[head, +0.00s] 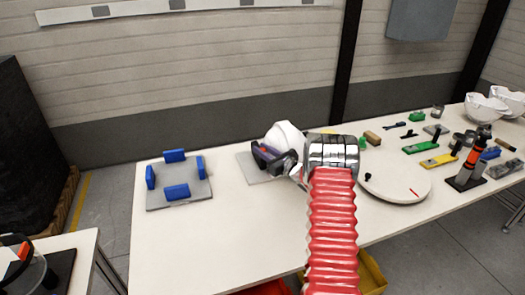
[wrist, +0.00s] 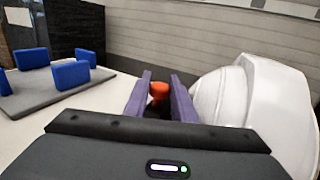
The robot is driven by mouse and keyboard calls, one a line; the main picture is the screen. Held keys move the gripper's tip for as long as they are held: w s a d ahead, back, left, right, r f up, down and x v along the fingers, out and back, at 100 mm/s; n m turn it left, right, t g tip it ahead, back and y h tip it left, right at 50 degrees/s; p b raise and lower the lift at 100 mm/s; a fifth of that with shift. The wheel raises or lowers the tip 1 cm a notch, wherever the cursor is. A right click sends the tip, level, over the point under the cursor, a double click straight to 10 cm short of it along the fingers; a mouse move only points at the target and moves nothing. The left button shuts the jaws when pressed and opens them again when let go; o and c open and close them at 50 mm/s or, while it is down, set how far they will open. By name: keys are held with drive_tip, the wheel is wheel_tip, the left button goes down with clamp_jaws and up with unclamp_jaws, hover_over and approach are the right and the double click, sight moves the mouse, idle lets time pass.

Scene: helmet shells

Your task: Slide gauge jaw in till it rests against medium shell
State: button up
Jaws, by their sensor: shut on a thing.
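The white medium shell (head: 285,138) sits on a grey base plate on the table, partly behind my arm. It fills the right side of the wrist view (wrist: 265,105), close beside my right finger. My gripper (wrist: 159,88) has purple fingers and is shut on a red-orange knob (wrist: 159,90), taken as the gauge jaw's handle. In the head view my gripper (head: 264,156) is at the shell's left front side. The rest of the gauge jaw is hidden by my fingers and wrist, so I cannot tell whether it touches the shell.
A grey plate with several blue blocks (head: 178,198) stands to the left. Right of my arm are a round white disc (head: 405,190), several small tools, an orange-and-black device (head: 470,165) and white shells (head: 485,107). The table's left front is clear.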

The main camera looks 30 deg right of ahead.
clamp_jaws()
drive_tip(key=shift+d, duration=0.2)
drive_tip(key=o, duration=0.8)
unclamp_jaws()
drive_tip(key=s, duration=0.4)
drive_tip(key=s+d, duration=0.1)
drive_tip(key=s, duration=0.4)
drive_tip(key=s+d, duration=0.1)
drive_tip(key=s, duration=0.3)
drive_tip(key=shift+s+d, duration=0.25)
drive_tip(key=shift+s, duration=0.05)
